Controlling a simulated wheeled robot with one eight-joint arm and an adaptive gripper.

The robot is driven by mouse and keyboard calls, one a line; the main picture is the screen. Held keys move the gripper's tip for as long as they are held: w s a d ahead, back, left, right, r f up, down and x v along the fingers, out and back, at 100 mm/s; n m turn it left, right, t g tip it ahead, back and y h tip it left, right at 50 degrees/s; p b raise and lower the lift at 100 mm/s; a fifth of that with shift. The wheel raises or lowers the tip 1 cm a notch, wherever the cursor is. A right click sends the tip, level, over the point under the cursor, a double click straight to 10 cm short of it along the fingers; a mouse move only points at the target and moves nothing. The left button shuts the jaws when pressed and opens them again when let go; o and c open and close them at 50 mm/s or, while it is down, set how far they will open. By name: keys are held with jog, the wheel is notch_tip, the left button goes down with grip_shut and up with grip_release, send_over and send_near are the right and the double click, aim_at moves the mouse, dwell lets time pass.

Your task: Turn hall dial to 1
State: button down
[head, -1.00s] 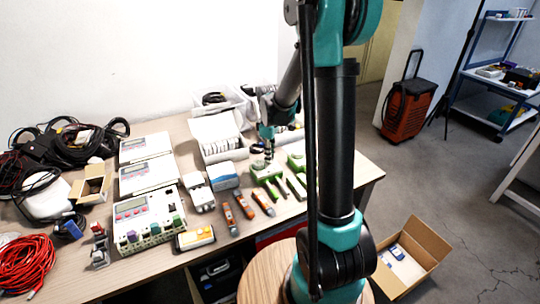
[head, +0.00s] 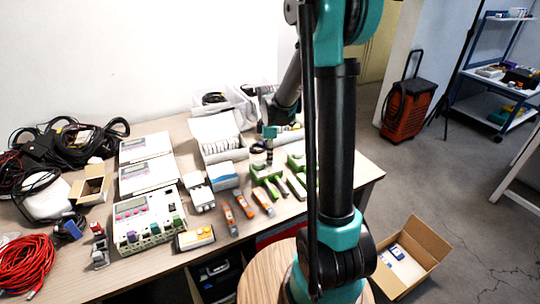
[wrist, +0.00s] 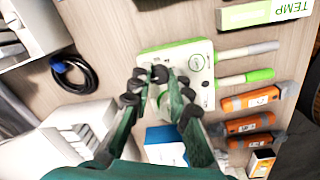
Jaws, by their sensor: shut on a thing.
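A white and green device (wrist: 197,65) with a round green logo lies on the table under my gripper. It also shows in the head view (head: 259,171). My gripper (wrist: 161,74) points down over the left part of this device, with its dark fingertips close together. It is shut on the small dial there, which the fingertips mostly hide. I cannot read the dial's setting. In the head view my gripper (head: 269,157) stands at the device's far end.
A green-edged box marked TEMP (wrist: 262,12) lies beside the device. Orange-grey tools (wrist: 250,102), a blue and white box (wrist: 165,146) and a coiled black cable (wrist: 75,75) are close by. An open white box (head: 217,137) stands left of my gripper.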

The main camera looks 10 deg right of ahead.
jog(key=c, duration=1.4)
grip_release()
jog(key=shift+r, duration=0.1)
notch_tip(320, 180, up, 12)
jog(key=shift+s+f, duration=0.1)
jog(key=shift+s, duration=0.05)
jog(key=s+d+f+m+t, duration=0.1)
jog(key=s+f+m, duration=0.2)
jog(key=s+m, duration=0.2)
jog(key=s+d+f+m+t, duration=0.1)
jog(key=s+f+m, duration=0.3)
jog(key=s, duration=0.5)
jog(key=s+d+f+m+t, duration=0.2)
jog(key=s+d+f+m, duration=0.1)
jog(key=s+m, duration=0.4)
jog(key=shift+s+f, duration=0.35)
jog(key=shift+f, duration=0.15)
